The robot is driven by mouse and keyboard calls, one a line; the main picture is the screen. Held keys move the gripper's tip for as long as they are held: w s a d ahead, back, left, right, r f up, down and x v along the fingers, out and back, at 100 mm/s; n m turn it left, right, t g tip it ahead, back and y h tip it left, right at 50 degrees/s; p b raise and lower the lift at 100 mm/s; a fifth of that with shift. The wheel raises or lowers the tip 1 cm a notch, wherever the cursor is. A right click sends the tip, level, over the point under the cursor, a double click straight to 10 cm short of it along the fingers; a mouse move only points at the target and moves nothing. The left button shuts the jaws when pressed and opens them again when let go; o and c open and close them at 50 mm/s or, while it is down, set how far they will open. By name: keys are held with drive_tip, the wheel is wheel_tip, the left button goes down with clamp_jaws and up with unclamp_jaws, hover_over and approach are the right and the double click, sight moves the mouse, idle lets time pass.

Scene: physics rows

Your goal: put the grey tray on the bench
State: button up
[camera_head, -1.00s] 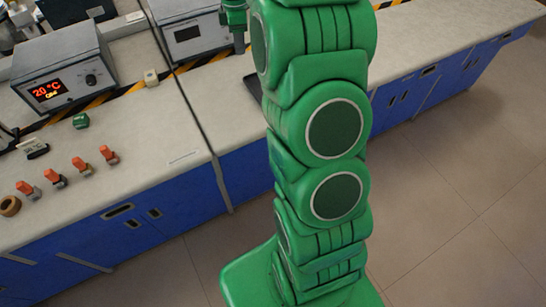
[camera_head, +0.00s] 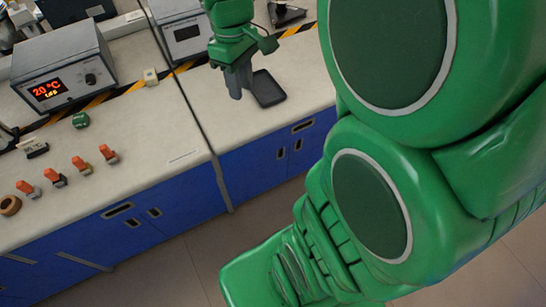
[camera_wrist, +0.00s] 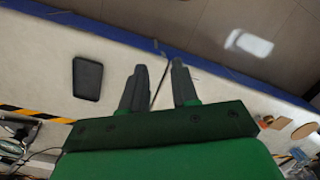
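A small dark grey tray (camera_head: 268,88) lies flat on the light bench top (camera_head: 200,130), and its inside looks empty. It also shows in the wrist view (camera_wrist: 88,78), to the left of the fingers and apart from them. My gripper (camera_head: 236,94) points down at the bench just left of the tray in the head view. In the wrist view my gripper (camera_wrist: 159,65) has its two fingers apart with nothing between them. I cannot tell how high the fingertips are above the bench.
A heater box with a lit display (camera_head: 62,78) and a second device (camera_head: 183,30) stand along the back. Several orange-topped pieces (camera_head: 82,165) and a green object (camera_head: 81,120) stand on the left part. A dark seam crosses the bench. Bench top right of the pegs is clear.

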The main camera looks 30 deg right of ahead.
drive_tip(key=s+a+f+m, duration=0.1)
drive_tip(key=s+m, duration=0.2)
drive_tip(key=s, duration=0.6)
drive_tip(key=s+a+m, duration=0.1)
drive_tip(key=s+m, duration=0.2)
drive_tip(key=s, duration=0.7)
drive_tip(key=shift+a+f+g, duration=0.3)
drive_tip(key=shift+a+f, duration=0.05)
drive_tip(key=shift+f, duration=0.05)
